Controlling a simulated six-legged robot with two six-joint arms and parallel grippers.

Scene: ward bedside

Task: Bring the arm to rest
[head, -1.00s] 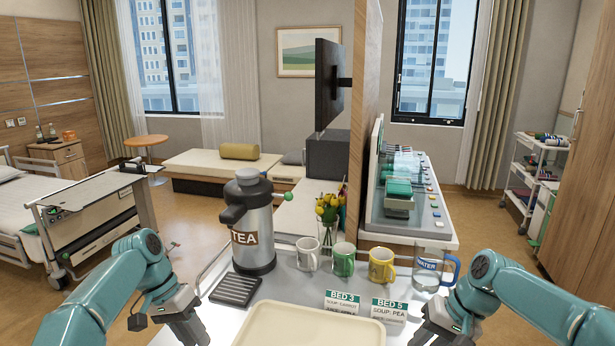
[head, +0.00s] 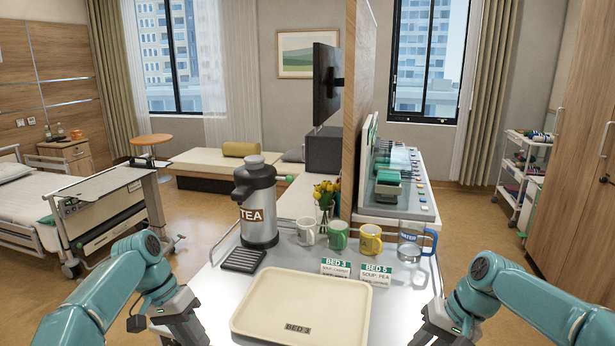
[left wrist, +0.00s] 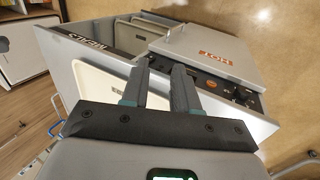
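My left arm comes in from the left in the head view, bent at the elbow, with its gripper low by the trolley's left edge. In the left wrist view the two fingers of my left gripper (left wrist: 159,84) stand apart with nothing between them. My right arm is bent in a like pose on the right. Its gripper (head: 432,334) is low at the picture's bottom edge, and its fingertips are not clearly visible. Neither arm touches the cream tray (head: 303,282) between them, which carries a BED 3 label (head: 297,328).
On the trolley top (head: 215,290) stand a TEA dispenser (head: 259,205), several mugs, a WATER jug (head: 411,240), two bed cards and a black drip grate (head: 244,260). Below my left gripper are a MEALS-marked compartment (left wrist: 85,55) and a HOT-marked lid (left wrist: 213,50).

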